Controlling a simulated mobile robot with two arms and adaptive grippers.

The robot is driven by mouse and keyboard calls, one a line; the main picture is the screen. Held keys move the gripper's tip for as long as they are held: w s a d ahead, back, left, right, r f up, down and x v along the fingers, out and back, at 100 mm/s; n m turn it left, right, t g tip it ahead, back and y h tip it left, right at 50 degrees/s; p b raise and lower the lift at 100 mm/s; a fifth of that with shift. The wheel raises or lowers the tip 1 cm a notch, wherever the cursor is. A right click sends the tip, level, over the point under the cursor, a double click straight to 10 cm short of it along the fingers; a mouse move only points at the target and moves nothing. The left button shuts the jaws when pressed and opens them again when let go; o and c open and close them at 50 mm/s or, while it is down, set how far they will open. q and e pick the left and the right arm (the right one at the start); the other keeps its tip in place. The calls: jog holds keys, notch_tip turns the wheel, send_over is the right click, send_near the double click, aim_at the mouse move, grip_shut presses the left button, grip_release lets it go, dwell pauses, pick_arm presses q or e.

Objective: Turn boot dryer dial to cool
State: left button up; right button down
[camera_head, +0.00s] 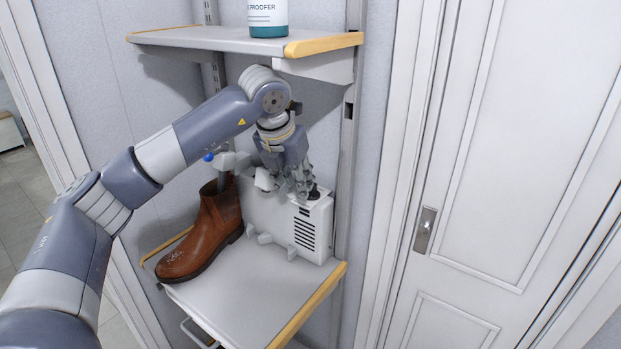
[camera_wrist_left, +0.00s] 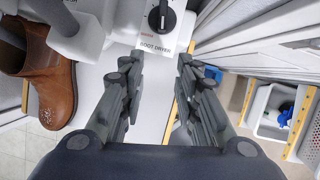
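The boot dryer (camera_head: 311,228) is a white box with dark side vents, standing on the lower shelf. Its black dial (camera_head: 318,192) sits on top near the right end. My left gripper (camera_head: 300,194) is above the dryer, just left of the dial in the head view. In the left wrist view its fingers (camera_wrist_left: 156,68) are apart with nothing between them, short of the dial. My right gripper is in neither view.
A brown boot (camera_head: 205,236) stands left of the dryer on the lower shelf (camera_head: 248,291). The upper shelf (camera_head: 225,40) with a white and teal bottle (camera_head: 268,18) hangs above my arm. A post and white door (camera_head: 480,150) are to the right.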

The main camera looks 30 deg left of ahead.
pick_arm(q)
jog(key=p, duration=0.2)
send_over(312, 191)
jog(key=s, duration=0.2)
jog(key=shift+w+a+r, duration=0.15)
jog(key=shift+a, duration=0.05)
jog(key=p+x, duration=0.1)
jog(key=x, duration=0.3)
jog(key=shift+w+f, duration=0.3)
jog(key=shift+w+f+p, duration=0.1)
jog(key=shift+f+p, duration=0.2)
jog(key=shift+f, duration=0.05)
jog(key=shift+c, duration=0.6)
grip_shut()
